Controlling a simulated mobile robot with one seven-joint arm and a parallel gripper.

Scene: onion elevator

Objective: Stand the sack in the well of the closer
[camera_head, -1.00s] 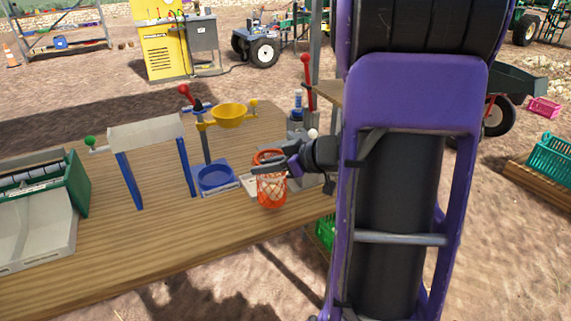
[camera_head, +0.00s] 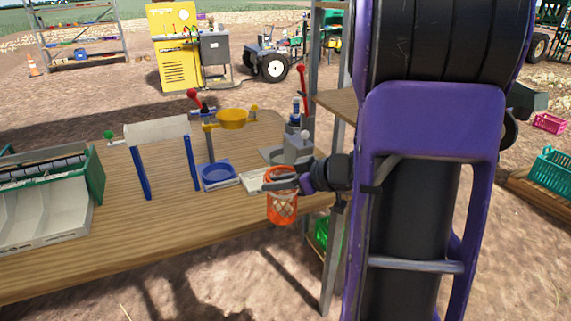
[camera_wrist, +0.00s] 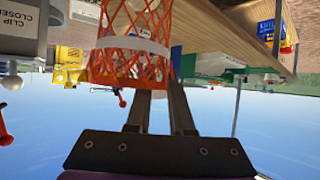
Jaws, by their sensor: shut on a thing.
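The sack (camera_head: 282,207) is an orange-red net with a pale band around it. It hangs upright from my gripper (camera_head: 268,181), over the front right part of the bench. My gripper is shut on it near its top. The inverted wrist view shows the sack (camera_wrist: 130,62) at the fingertips of my gripper (camera_wrist: 158,94). The closer (camera_head: 297,148) is a grey block with a white knob, just behind my gripper. Its "CLIP CLOSER" label shows on the closer (camera_wrist: 20,22) at the left of the wrist view. The well cannot be made out.
On the wooden bench (camera_head: 170,222) stand a blue dish (camera_head: 219,174), a yellow bowl (camera_head: 233,119), a blue-legged frame (camera_head: 143,172) and a green-sided sorter (camera_head: 97,178). A red-knobbed lever (camera_head: 302,78) rises behind the closer. The bench front is largely clear left of the sack.

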